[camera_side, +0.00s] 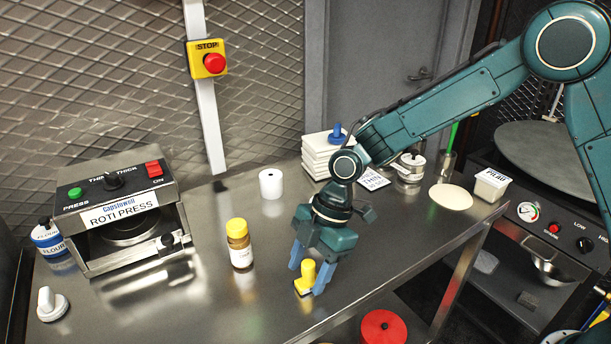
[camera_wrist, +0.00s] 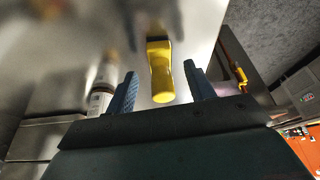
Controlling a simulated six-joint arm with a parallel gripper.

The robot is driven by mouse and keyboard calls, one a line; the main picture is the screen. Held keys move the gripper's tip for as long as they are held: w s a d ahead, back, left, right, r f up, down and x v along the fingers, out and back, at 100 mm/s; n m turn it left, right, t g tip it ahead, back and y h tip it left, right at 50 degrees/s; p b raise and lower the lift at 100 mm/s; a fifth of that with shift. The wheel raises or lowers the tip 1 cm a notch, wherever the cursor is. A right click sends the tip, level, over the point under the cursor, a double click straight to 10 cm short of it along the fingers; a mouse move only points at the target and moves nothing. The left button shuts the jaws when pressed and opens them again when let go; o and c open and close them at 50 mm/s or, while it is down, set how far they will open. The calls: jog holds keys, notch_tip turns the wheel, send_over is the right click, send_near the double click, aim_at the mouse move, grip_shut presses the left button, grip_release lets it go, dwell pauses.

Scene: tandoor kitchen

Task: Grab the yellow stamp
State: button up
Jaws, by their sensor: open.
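The yellow stamp (camera_side: 306,277) stands upright on the steel table (camera_side: 208,272) near its front edge. My gripper (camera_side: 308,277) is low over the table, pointing down, with its blue fingers on either side of the stamp. In the wrist view the stamp (camera_wrist: 161,76) lies between the two open fingers (camera_wrist: 158,90), with a gap visible on both sides. The fingers are open and do not visibly touch the stamp. Part of the stamp's base is hidden by the right finger in the side view.
A jar with a yellow lid (camera_side: 239,246) stands left of my gripper. A roti press (camera_side: 124,212) is at the left, with a white knob-shaped thing (camera_side: 52,304) before it. A red round object (camera_side: 383,328) is below the front edge.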

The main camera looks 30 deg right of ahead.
jog(key=shift+a+f, duration=0.2)
jog(key=shift+f, duration=0.35)
jog(key=c, duration=1.1)
